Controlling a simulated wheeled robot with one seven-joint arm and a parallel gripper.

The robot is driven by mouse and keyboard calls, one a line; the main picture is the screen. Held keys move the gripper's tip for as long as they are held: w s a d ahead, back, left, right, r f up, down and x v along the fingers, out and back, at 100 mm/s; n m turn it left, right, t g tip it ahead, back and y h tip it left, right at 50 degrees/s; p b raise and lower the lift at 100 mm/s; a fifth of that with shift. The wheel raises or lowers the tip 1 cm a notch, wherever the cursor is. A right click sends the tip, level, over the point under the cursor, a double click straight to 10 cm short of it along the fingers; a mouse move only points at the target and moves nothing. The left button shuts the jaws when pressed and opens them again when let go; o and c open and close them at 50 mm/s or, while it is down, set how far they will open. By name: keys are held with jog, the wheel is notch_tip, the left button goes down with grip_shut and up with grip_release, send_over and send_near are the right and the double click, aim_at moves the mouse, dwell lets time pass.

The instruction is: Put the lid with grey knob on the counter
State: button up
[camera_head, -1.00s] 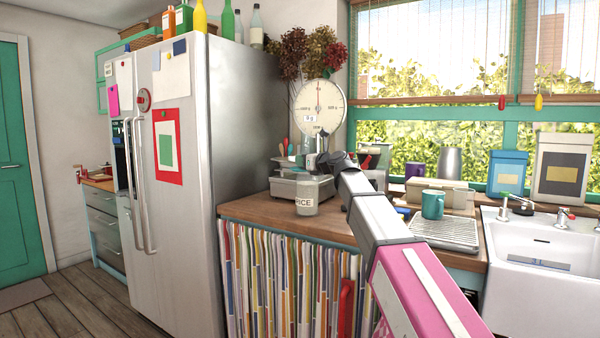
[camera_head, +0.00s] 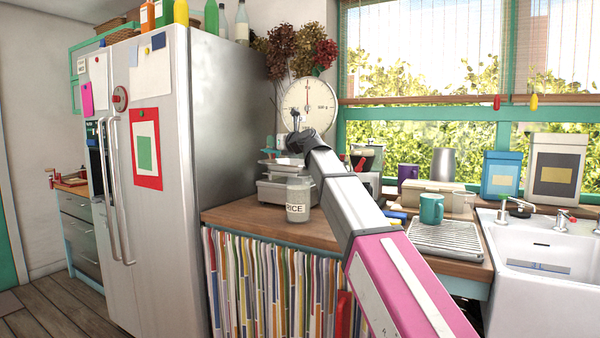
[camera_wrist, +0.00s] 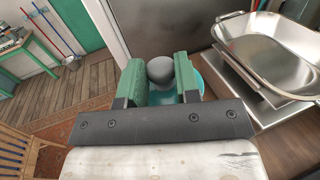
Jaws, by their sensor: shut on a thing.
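My gripper (camera_wrist: 160,78) is shut on the round grey knob (camera_wrist: 160,70) of a lid, with one green finger on each side of the knob in the wrist view. Parts of the teal lid (camera_wrist: 163,98) show below the knob and between the fingers; the fingers hide most of it. The wooden counter (camera_head: 245,213) is in front of the window, with its edge also showing in the wrist view (camera_wrist: 285,148). The lid is by the counter's edge in the wrist view; I cannot tell its exact height above it.
A scale with a metal pan (camera_wrist: 275,48) stands on the counter. A glass RICE jar (camera_head: 298,200) is near the front edge, left of my arm. A teal mug (camera_head: 431,208), drying rack (camera_head: 447,238) and sink (camera_head: 540,255) are right. The fridge (camera_head: 150,180) borders the left.

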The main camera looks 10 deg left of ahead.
jog(key=w+d+f, duration=0.3)
jog(key=d+f, duration=0.5)
jog(key=f, duration=0.1)
jog(key=shift+w+d+f, duration=0.2)
jog(key=shift+w+d, duration=0.15)
jog(key=shift+d, duration=0.05)
jog(key=o, duration=0.9)
jog(key=shift+f, duration=0.15)
